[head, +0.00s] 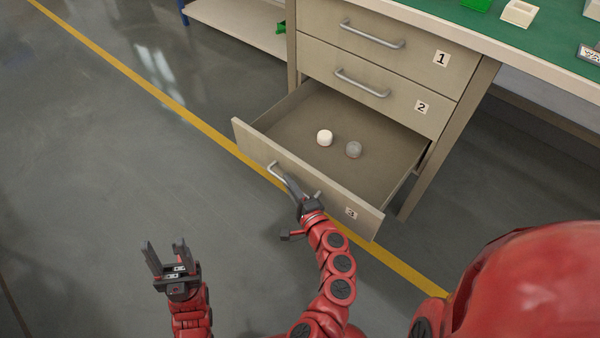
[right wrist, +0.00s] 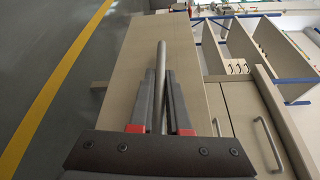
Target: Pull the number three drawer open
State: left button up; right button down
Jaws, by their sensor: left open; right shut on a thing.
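The number three drawer (head: 352,211) is the lowest of the cabinet's drawers and stands pulled well out in the head view. My right gripper (head: 288,184) is shut on the drawer's bar handle (head: 276,171). In the right wrist view the handle (right wrist: 161,65) runs between the two fingers (right wrist: 161,100). My left gripper (head: 166,258) is open and empty above the floor, left of the drawer and apart from it.
Drawer two (head: 385,93) and drawer one (head: 385,38) above are closed. The green bench top (head: 555,42) carries a white box (head: 518,13). A low shelf (head: 240,22) stands behind on the left. The floor (head: 80,180) left of the drawer is clear, crossed by a yellow line.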

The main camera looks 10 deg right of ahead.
jog(key=shift+s+a, duration=0.55)
jog(key=shift+a, duration=0.15)
jog(key=c, duration=0.9)
grip_release()
jog(key=b+v, duration=0.1)
jog(key=v, duration=1.6)
jog(key=shift+s+r+b, duration=0.1)
jog(key=shift+s+b, duration=0.1)
jog(key=shift+b, duration=0.2)
